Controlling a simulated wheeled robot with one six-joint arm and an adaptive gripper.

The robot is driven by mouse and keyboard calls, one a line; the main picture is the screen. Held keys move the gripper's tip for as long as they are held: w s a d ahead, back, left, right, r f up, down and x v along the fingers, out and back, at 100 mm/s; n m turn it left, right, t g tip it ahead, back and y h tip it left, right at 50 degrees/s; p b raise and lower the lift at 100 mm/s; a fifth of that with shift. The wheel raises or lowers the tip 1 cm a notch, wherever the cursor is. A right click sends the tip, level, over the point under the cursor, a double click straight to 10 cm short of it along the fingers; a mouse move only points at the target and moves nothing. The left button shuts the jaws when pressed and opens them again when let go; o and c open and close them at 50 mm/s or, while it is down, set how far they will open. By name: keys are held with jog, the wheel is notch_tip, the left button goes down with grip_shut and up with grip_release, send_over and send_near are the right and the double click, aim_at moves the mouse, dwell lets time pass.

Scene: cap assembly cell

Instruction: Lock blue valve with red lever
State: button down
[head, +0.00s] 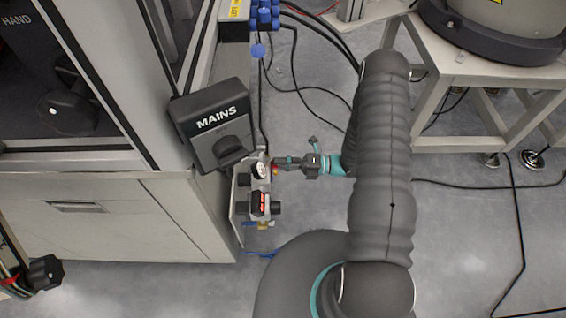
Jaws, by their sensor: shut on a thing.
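My gripper (278,162) reaches in from the right to the small pneumatic assembly on the cabinet's side. Its fingers are shut at a small red part (275,169), which looks like the red lever. The fingers hide most of that part, so its angle cannot be told. A round white-faced gauge (259,170) sits just left of the fingertips. I cannot make out the blue body of the valve behind the fingers.
A black MAINS switch box (212,125) stands close on the upper left. A black unit with a red display (261,204) is just below the gripper. Blue fittings (263,18) and black cables hang above. A white table (480,72) stands at upper right.

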jog(key=c, duration=0.8)
grip_release()
jog(key=d, duration=0.8)
jog(key=s+d+f, duration=0.1)
jog(key=d, duration=0.3)
